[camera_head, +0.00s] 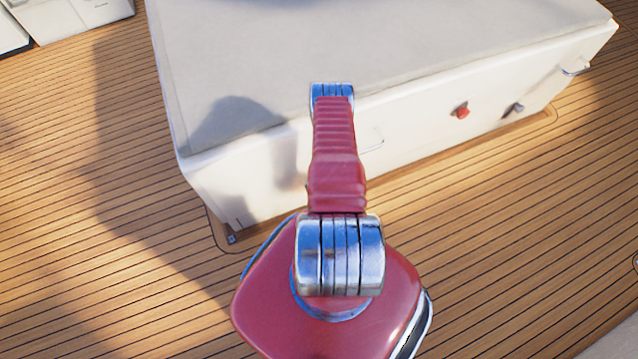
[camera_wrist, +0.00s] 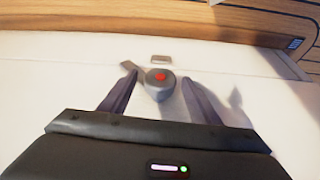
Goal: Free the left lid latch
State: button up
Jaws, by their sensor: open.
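In the wrist view, a grey rounded fitting with a red button (camera_wrist: 158,84) sits on the white hatch face and looks like the latch. A flat grey-brown tab (camera_wrist: 130,68) lies beside it on the left. My gripper (camera_wrist: 159,77) is open, with one dark finger on each side of the fitting. Gaps show between it and both fingers; I cannot tell how far the tips reach in depth. In the head view, my red arm hides the gripper and this fitting.
The white engine hatch box (camera_head: 245,190) stands on the teak deck (camera_head: 90,200). Its front carries a red knob (camera_head: 462,113), a small grey knob (camera_head: 516,108) and a metal handle (camera_head: 575,68) at the right. A small plate (camera_wrist: 160,59) lies beyond the fitting.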

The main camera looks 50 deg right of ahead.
jog(key=shift+c, duration=0.6)
jog(key=c, duration=0.9)
jog(key=shift+o, duration=0.5)
jog(key=shift+d, duration=0.35)
jog(key=shift+a, duration=0.1)
jog(key=shift+c, duration=0.7)
jog(key=shift+w+a+g+h, duration=0.15)
jog(key=shift+a+g+h, duration=0.1)
jog(key=shift+g+h, duration=0.4)
jog(key=shift+w+a+n+g+h, duration=0.15)
jog(key=shift+n+g+h, duration=0.2)
jog(key=shift+h, duration=0.6)
jog(key=shift+w+a+f+n+g+h, duration=0.1)
jog(key=shift+a+f+n+g+h, duration=0.25)
jog(key=shift+h, duration=0.65)
jog(key=shift+w+r+n+g+h, duration=0.1)
jog(key=shift+n+g+h, duration=0.1)
jog(key=shift+g+h, duration=0.6)
jog(key=shift+h, duration=0.5)
